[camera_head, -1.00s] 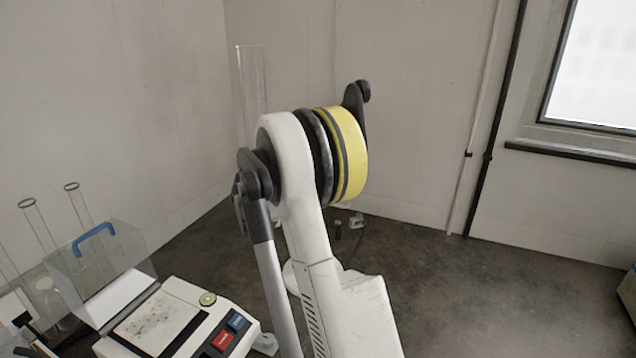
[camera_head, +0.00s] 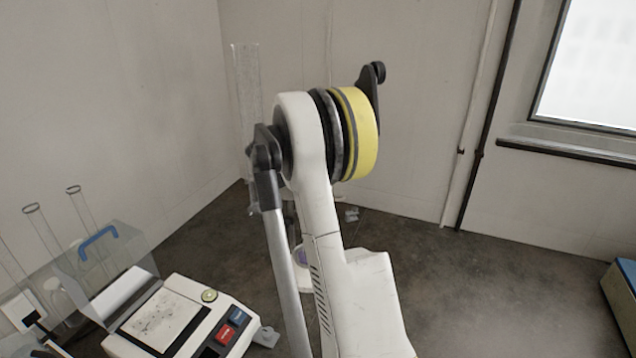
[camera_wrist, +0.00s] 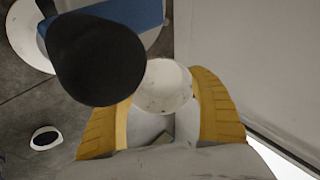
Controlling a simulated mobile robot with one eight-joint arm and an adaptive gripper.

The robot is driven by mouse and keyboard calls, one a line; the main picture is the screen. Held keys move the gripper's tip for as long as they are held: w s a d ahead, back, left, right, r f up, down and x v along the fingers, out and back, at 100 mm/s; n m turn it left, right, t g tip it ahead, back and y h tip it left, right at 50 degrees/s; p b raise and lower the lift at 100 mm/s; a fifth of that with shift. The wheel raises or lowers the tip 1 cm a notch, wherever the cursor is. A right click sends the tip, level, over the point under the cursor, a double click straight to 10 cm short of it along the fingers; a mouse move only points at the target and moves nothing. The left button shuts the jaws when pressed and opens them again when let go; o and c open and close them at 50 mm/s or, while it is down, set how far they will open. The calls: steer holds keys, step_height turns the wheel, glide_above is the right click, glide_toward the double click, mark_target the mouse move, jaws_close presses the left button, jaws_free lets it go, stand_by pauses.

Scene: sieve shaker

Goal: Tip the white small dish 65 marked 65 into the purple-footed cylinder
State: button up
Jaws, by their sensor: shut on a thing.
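In the wrist view my gripper (camera_wrist: 163,112) is shut on a small white dish (camera_wrist: 164,84), held between its two yellow finger pads. The dish shows a pale inside with a few dark specks; its mark is not readable. A tall clear cylinder (camera_head: 247,110) stands behind my arm in the head view. Its lower end is partly hidden, and I cannot make out a purple foot on it. A small purplish patch (camera_head: 301,257) shows beside my arm, on something I cannot identify. The head view does not show my gripper or the dish.
A dark round-ended object (camera_wrist: 95,60) is close beside the dish in the wrist view, with a blue part (camera_wrist: 128,12) behind it. A balance (camera_head: 175,318) and clear tubes (camera_head: 45,235) stand at left in the head view. A blue-topped box (camera_head: 622,290) is at right.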

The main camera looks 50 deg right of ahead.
steer(key=shift+d+r+y+p, duration=0.2)
steer(key=shift+y+p, duration=0.7)
steer(key=shift+p, duration=0.15)
steer(key=shift+d+y+p, duration=0.15)
steer(key=shift+y+p, duration=0.3)
steer(key=shift+y, duration=0.15)
steer(key=shift+d+f+y, duration=0.1)
steer(key=shift+f+y, duration=0.1)
steer(key=shift+y, duration=0.3)
steer(key=shift+f, duration=0.2)
